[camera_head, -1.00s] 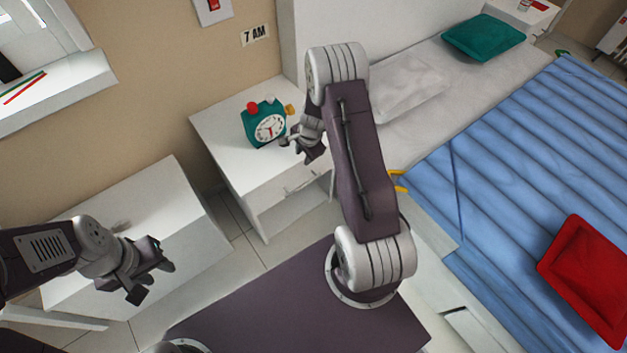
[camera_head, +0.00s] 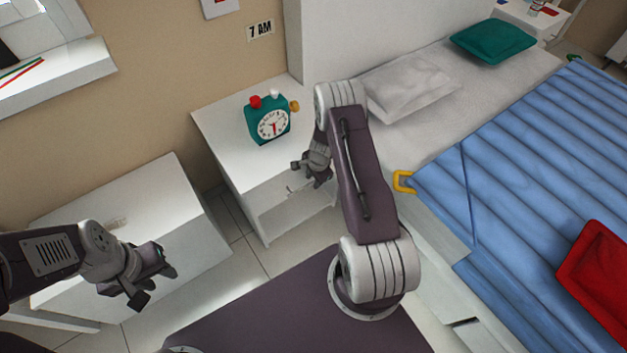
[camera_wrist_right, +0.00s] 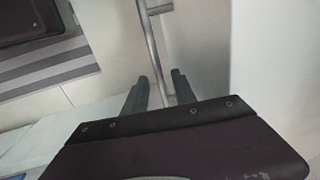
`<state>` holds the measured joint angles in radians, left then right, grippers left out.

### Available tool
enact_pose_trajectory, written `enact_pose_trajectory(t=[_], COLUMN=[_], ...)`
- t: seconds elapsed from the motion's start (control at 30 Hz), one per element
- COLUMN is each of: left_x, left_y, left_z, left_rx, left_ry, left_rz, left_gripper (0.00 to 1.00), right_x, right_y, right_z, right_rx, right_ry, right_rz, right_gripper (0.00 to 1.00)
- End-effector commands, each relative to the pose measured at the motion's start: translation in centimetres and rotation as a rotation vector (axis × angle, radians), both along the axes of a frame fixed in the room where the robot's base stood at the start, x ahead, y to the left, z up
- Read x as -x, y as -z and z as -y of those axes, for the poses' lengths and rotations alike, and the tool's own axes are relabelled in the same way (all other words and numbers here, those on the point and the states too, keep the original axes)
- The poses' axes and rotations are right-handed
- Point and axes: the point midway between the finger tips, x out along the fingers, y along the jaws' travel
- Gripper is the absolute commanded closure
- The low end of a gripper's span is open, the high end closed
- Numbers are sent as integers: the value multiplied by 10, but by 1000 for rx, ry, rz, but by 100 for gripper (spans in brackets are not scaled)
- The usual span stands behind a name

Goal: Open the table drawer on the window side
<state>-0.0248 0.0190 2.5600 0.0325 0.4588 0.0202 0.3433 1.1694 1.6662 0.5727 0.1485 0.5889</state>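The white bedside table (camera_head: 215,130) on the window side stands between the wall and the bed. Its drawer front, with a bar handle (camera_head: 291,189), faces me and looks closed. My right gripper (camera_head: 307,174) is at the drawer front by the handle. In the right wrist view the grey handle (camera_wrist_right: 152,45) runs down between the two dark fingers of my right gripper (camera_wrist_right: 161,88), which stand apart. I cannot tell whether they touch it. My left gripper (camera_head: 156,284) is open and empty, low at the left, in front of the white cabinet.
A teal alarm clock (camera_head: 268,120) stands on the bedside table. A white cabinet (camera_head: 150,215) is at the left under the window sill (camera_head: 60,85). The bed with a blue cover (camera_head: 530,150) fills the right. Tiled floor (camera_head: 240,270) shows between the cabinet and the table.

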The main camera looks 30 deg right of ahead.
Motion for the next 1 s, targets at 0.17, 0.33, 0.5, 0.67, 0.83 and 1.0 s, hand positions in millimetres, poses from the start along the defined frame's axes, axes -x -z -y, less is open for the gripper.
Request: enact_pose_trajectory(t=[0.17, 0.33, 0.5, 0.67, 0.83, 1.0], left_x=[0, 0, 0, 0, 0, 0], left_y=[0, 0, 0, 0, 0, 0], left_z=[0, 0, 0, 0, 0, 0], left_rx=[0, 0, 0, 0, 0, 0], left_ry=[0, 0, 0, 0, 0, 0], left_rz=[0, 0, 0, 0, 0, 0], left_gripper=[64, 64, 64, 64, 64, 64], right_x=[0, 0, 0, 0, 0, 0], right_y=[-1, -1, -1, -1, -1, -1], right_z=[0, 0, 0, 0, 0, 0], right_rx=[0, 0, 0, 0, 0, 0], right_ry=[0, 0, 0, 0, 0, 0], right_rz=[0, 0, 0, 0, -1, -1], right_gripper=[76, 100, 100, 100, 100, 100])
